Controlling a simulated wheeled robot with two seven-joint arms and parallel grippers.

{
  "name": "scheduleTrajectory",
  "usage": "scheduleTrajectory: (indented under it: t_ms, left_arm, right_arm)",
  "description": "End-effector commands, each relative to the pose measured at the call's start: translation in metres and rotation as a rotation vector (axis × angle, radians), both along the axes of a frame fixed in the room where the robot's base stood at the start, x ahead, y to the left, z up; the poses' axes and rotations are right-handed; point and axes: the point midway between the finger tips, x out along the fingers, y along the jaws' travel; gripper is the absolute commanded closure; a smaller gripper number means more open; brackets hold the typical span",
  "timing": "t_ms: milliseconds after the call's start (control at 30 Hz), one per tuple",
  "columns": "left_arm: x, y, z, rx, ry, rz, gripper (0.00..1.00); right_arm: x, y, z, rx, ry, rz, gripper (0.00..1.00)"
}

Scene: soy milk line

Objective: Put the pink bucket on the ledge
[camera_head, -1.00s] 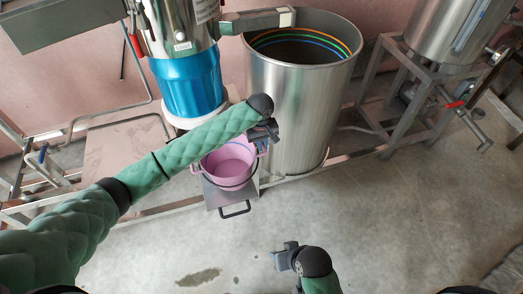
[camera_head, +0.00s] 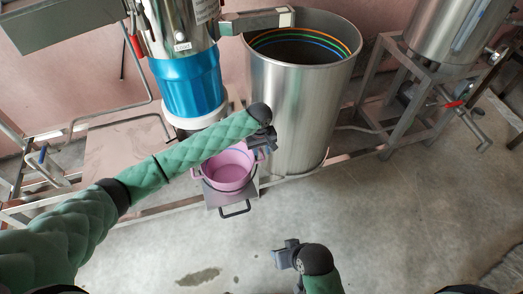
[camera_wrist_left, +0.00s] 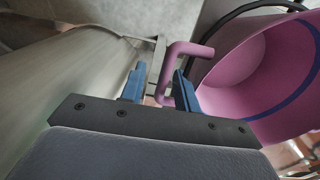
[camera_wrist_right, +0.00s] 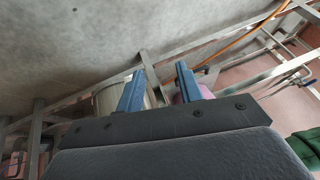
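The pink bucket (camera_head: 228,172), with a dark bail, is upright over a small grey metal ledge (camera_head: 217,198) beside the big steel drum. Whether its base touches the ledge is hidden. My left gripper (camera_head: 264,141) is at the bucket's right rim. In the left wrist view the bucket (camera_wrist_left: 250,75) is at right, and its pink side lug (camera_wrist_left: 165,80) lies between the parted blue fingers (camera_wrist_left: 158,85), with a gap at the left finger. My right gripper (camera_head: 283,257) is low over the floor; its fingers (camera_wrist_right: 160,88) are apart and empty in the right wrist view.
The steel drum (camera_head: 297,110) stands close right of my left gripper. A blue-banded machine (camera_head: 188,85) rises behind the bucket. Metal frame rails (camera_head: 340,158) run along the floor. The concrete floor (camera_head: 400,220) in front is clear, with a wet patch (camera_head: 198,277).

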Motion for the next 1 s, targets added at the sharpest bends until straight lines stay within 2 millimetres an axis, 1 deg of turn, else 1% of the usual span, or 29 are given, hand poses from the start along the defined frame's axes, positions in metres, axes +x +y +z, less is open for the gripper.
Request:
scheduleTrajectory:
  t_ms: [133, 233, 367, 500, 700, 833, 1000]
  left_arm:
    - [0.000, 0.000, 0.004, -0.001, 0.000, 0.000, 0.68]
    - [0.000, 0.000, 0.013, -0.001, 0.000, 0.000, 0.68]
    - [0.000, 0.001, 0.035, -0.002, -0.002, 0.000, 0.68]
    - [-0.001, 0.002, 0.063, -0.002, -0.003, 0.000, 0.68]
    - [-0.001, 0.003, 0.097, -0.002, -0.002, 0.000, 0.68]
    - [-0.001, 0.004, 0.111, -0.002, -0.001, -0.001, 0.68]
    - [-0.002, 0.005, 0.119, 0.000, 0.001, -0.001, 0.68]
  right_arm:
    - [0.000, 0.000, 0.000, 0.000, -0.001, 0.000, 0.64]
    - [0.000, 0.000, 0.000, 0.001, -0.002, 0.000, 0.64]
    - [0.001, 0.000, -0.002, 0.001, -0.003, -0.001, 0.64]
    - [0.001, 0.001, -0.005, 0.002, -0.005, -0.002, 0.64]
    - [0.002, 0.001, -0.009, 0.004, -0.012, -0.004, 0.64]
    - [0.001, 0.001, -0.012, 0.003, -0.009, -0.004, 0.64]
    - [-0.001, 0.002, -0.017, 0.001, -0.002, -0.004, 0.64]
